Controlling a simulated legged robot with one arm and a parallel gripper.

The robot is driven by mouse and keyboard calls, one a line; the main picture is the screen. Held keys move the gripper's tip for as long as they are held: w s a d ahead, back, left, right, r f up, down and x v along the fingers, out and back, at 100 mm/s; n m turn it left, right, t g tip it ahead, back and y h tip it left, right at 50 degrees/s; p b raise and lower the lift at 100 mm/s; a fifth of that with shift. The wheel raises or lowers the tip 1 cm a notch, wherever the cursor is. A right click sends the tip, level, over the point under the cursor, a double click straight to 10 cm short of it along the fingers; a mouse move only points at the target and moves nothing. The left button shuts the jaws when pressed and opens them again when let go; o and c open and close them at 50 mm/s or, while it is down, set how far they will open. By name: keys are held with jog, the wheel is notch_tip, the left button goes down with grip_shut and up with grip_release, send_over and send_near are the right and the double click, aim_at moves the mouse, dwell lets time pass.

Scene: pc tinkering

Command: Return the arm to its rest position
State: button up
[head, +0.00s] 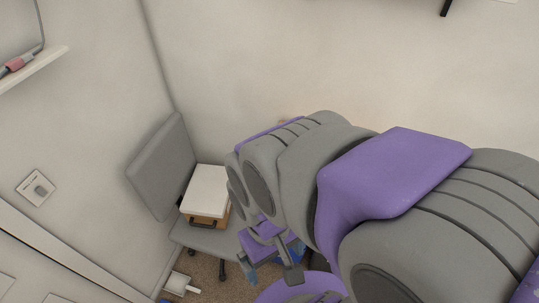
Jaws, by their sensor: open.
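My arm, grey and purple, fills the right and middle of the head view, folded close to the camera. My gripper (268,258) shows at the lower middle, below the arm's bend, partly covered by my own arm links. It points downward and its fingers are apart. I see nothing held between them. The area just behind and below the gripper is largely hidden by the arm.
A grey office chair (160,168) stands by the wall corner, left of the gripper. A white-topped case (206,190) with a brown lower part rests on its seat. A wall shelf (35,68) is at upper left.

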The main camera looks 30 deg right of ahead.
jog(key=shift+f, duration=0.1)
notch_tip(320, 180, down, 16)
jog(key=b, duration=1.5)
jog(key=shift+r+b, duration=0.25)
jog(key=shift+b, duration=0.05)
